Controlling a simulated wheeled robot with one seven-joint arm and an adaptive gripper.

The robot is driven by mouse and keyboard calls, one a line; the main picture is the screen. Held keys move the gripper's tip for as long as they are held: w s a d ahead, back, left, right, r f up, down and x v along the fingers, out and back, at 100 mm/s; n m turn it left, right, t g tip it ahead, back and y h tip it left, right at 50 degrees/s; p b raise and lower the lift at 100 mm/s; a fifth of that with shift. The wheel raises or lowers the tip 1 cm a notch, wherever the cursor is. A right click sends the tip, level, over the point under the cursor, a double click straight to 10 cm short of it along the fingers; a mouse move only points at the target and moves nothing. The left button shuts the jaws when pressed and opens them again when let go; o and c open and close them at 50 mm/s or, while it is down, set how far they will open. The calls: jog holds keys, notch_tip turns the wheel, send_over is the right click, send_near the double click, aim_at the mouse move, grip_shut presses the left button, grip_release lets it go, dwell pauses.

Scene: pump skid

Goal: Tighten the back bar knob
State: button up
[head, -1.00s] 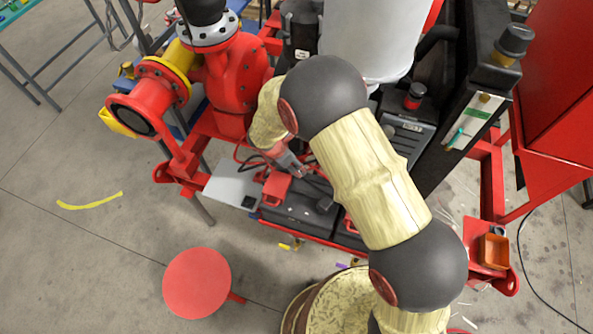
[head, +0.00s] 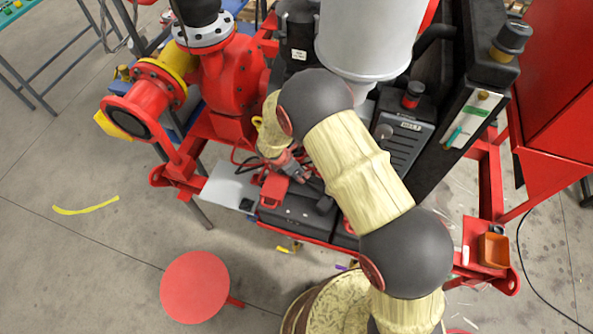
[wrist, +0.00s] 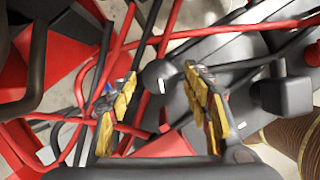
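A dark round knob (wrist: 160,77) shows in the wrist view, between and just beyond my fingertips. I take it for the back bar knob. My gripper (wrist: 161,72) is open, with yellow-padded fingers on either side of the knob. A gap shows on both sides, and I cannot tell how deep the knob sits between them. In the head view my gripper (head: 293,166) points down at the back of the black battery (head: 297,214). My arm and gripper hide the knob there.
Red and black cables (wrist: 150,30) run close around my fingers. A black block (wrist: 285,95) stands to the right in the wrist view. A red terminal cover (head: 272,188) is beside my gripper. A grey tank (head: 368,40) and red pump (head: 235,85) stand behind. A red stool (head: 195,287) is in front.

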jog(key=c, duration=1)
jog(key=shift+s+d+n+t+y+b, duration=0.1)
jog(key=shift+n+t+y+b, duration=0.35)
jog(key=shift+n, duration=1.15)
jog(key=o, duration=1)
jog(key=shift+o, duration=0.9)
jog(key=shift+r, duration=0.1)
jog(key=v, duration=1.1)
jog(key=shift+s+r, duration=0.15)
jog(key=shift+r, duration=0.2)
